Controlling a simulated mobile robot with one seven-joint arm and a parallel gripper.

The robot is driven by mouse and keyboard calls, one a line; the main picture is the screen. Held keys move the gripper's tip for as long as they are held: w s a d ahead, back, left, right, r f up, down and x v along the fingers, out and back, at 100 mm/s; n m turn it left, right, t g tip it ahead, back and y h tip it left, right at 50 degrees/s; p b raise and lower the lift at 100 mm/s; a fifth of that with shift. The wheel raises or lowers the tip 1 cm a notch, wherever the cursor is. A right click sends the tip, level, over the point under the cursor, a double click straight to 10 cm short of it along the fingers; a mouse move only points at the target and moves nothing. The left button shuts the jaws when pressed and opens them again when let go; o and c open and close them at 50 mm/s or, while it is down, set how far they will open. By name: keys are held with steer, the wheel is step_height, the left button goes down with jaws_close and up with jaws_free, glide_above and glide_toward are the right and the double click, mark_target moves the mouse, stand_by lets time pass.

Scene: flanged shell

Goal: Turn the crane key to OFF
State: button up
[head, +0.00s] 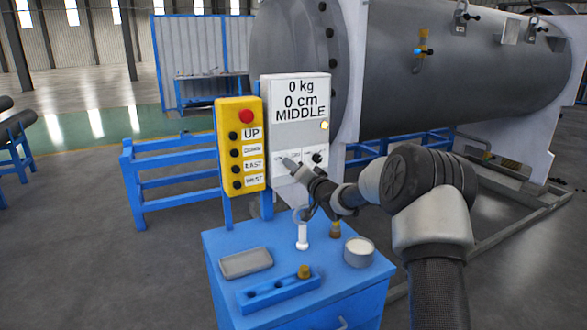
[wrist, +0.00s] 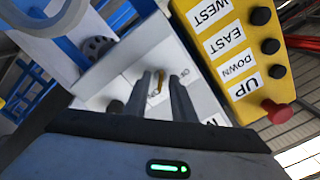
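The crane's white control box (head: 300,105) stands behind the blue cabinet and reads "0 kg, 0 cm, MIDDLE". My gripper (head: 286,163) is at its lower left face. In the wrist view, my gripper's two dark fingers (wrist: 162,78) are apart, with a gap between them. In the head view my gripper hides the key and most of the labels there. A black knob (head: 317,157) sits to the right on the same panel.
A yellow button box (head: 241,172) with a red button and UP, DOWN, EAST and WEST labels is close on the left. Below, the blue cabinet top (head: 225,242) holds a grey tray (head: 246,262), a white cup (head: 359,252) and small parts. A large grey shell (head: 430,70) stands behind.

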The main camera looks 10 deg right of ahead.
jaws_close()
steer(key=shift+f+n+b, duration=0.1)
steer(key=shift+n+b, duration=0.2)
steer(key=shift+b, duration=0.15)
steer(key=n+b, duration=1.2)
steer(key=n, duration=0.5)
steer(key=shift+b, duration=0.3)
stand_by(0.4)
